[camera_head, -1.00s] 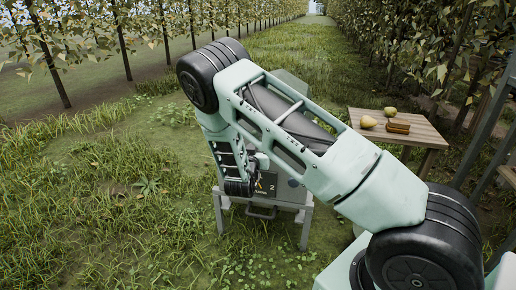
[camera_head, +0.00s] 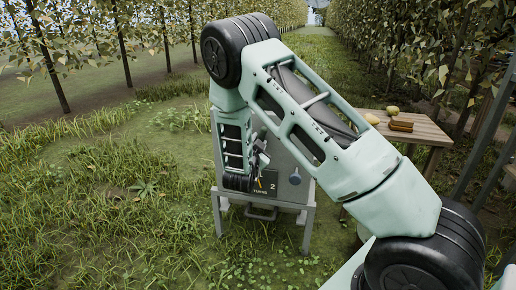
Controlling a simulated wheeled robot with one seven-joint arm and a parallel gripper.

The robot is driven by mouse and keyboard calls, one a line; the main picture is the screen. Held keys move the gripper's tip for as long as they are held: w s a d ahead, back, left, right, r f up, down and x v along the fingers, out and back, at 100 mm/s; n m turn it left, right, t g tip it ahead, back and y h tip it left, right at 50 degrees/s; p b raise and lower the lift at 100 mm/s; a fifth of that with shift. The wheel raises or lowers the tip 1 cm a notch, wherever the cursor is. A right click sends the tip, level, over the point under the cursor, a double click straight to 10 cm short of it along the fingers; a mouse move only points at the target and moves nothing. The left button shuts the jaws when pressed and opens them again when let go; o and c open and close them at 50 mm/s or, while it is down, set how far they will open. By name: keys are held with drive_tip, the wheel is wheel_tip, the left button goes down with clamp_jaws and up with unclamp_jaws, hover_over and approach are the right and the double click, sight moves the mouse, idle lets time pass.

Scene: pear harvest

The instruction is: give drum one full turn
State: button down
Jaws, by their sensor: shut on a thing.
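The drum unit (camera_head: 290,160) is a grey box on a grey metal stand, in the middle of the head view. Its front panel carries a "2" (camera_head: 272,186) with small lettering like "TURNS" beside it, a thin yellow mark, and a round blue-grey knob (camera_head: 295,179). My arm crosses in front and hides much of the box's top and left. My gripper (camera_head: 262,157) is small and dark at the panel's upper left, shut on what seems to be the drum's crank handle; the handle itself is mostly hidden.
A wooden table (camera_head: 425,131) stands at right with yellow-green pears (camera_head: 372,119) and a brown block-like item (camera_head: 401,126) on it. Grass (camera_head: 110,225) is open at left and front. Tree rows line both sides; dark metal posts stand at the right edge.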

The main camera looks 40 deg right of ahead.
drive_tip(key=shift+f+m+b, duration=0.2)
drive_tip(key=shift+m+b, duration=0.65)
drive_tip(key=shift+m, duration=0.25)
drive_tip(key=shift+r+m, duration=0.2)
drive_tip(key=shift+m, duration=0.2)
